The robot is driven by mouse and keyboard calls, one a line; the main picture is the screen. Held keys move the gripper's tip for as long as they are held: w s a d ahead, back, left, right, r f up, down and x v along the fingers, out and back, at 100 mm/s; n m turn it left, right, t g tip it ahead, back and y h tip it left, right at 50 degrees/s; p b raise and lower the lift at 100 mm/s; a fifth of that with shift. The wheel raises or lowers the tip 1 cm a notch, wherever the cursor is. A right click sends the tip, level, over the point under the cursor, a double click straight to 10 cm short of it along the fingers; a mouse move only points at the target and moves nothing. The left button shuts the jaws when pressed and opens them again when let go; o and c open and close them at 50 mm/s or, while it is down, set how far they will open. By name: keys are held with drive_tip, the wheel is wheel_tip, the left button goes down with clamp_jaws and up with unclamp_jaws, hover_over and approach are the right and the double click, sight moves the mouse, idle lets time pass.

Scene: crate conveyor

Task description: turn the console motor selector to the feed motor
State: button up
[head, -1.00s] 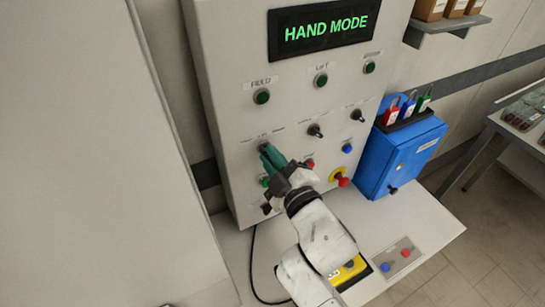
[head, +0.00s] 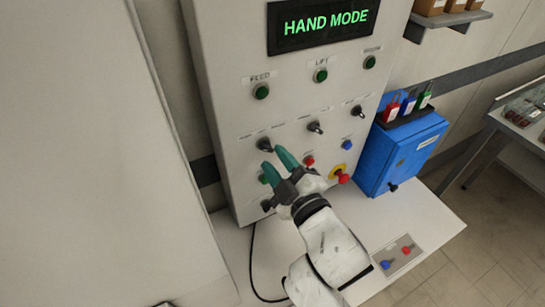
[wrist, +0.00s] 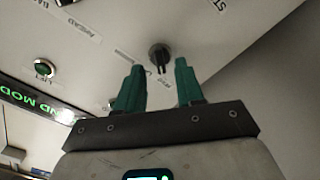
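The grey console panel (head: 225,125) carries a row of black selector knobs. The left knob (head: 264,145) is just beyond my fingertips; the middle knob (head: 315,127) and right knob (head: 357,111) are farther right. Labels over the knobs are too small to read in the head view. My gripper (head: 273,158) has green fingers, spread apart and empty. In the wrist view the left knob (wrist: 159,54) shows beyond and between the open fingers (wrist: 159,72), apart from them. Its exact pointer direction is hard to tell.
The display (head: 325,24) reads HAND MODE. Green lamps, including the feed lamp (head: 261,91), sit below it. A red emergency button (head: 343,178) is right of my wrist. A blue box (head: 402,155) with padlocks stands right of the console. A desk surface (head: 425,222) lies below.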

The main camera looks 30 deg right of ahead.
drive_tip(key=s+b, duration=0.2)
drive_tip(key=s, duration=0.6)
idle(0.6)
